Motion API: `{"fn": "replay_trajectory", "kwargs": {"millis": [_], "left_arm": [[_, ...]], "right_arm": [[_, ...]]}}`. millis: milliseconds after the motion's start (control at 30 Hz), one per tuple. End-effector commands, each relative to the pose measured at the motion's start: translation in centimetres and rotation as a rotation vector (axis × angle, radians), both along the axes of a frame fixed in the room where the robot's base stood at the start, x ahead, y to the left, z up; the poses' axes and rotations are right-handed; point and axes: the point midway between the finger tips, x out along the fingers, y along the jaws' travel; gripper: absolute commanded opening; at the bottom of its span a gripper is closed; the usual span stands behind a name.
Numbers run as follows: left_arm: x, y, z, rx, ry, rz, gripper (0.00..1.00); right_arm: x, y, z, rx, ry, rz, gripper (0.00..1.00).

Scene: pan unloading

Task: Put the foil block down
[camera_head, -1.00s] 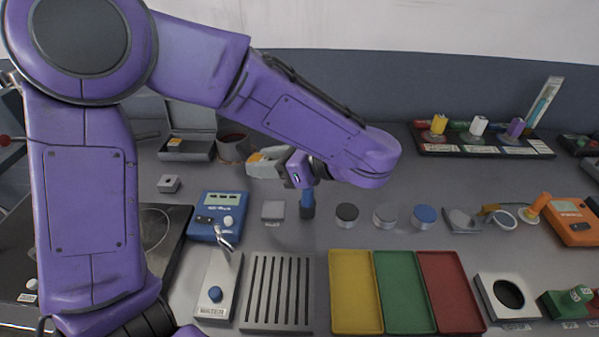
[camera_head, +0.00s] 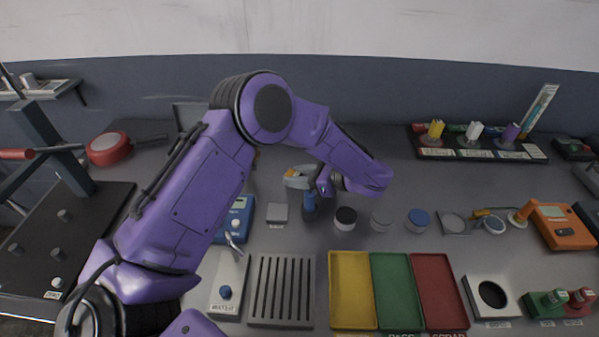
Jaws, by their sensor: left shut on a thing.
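My left arm comes in from the left and reaches over the bench. My right gripper is not in view.
A black-sided round weight (camera_head: 346,218) and other round pieces stand right of the hand. In front lie the slotted rack (camera_head: 282,320), yellow (camera_head: 352,290), green (camera_head: 397,290) and red (camera_head: 442,290) trays. A blue meter (camera_head: 238,215) is partly behind my arm.

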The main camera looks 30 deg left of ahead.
Motion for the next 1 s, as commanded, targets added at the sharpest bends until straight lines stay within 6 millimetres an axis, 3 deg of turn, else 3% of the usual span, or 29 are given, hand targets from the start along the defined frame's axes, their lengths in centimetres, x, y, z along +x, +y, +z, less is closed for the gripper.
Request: {"fn": "replay_trajectory", "kwargs": {"millis": [267,300,367,733,1000], "left_arm": [[0.0,0.0,-0.5,0.000,0.000,0.000,0.06],[0.0,0.0,-0.4,0.000,0.000,0.000,0.48],[0.0,0.0,-0.3,0.000,0.000,0.000,0.63],[0.1,-0.3,0.2,0.000,0.000,-0.001,0.63],[1.1,-6.4,2.3,0.002,-0.005,-0.003,0.63]], "right_arm": [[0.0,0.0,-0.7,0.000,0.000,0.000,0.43],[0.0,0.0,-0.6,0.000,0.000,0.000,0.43],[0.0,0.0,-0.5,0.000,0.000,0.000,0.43],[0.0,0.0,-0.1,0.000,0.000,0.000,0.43],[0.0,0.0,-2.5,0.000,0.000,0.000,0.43]]}}
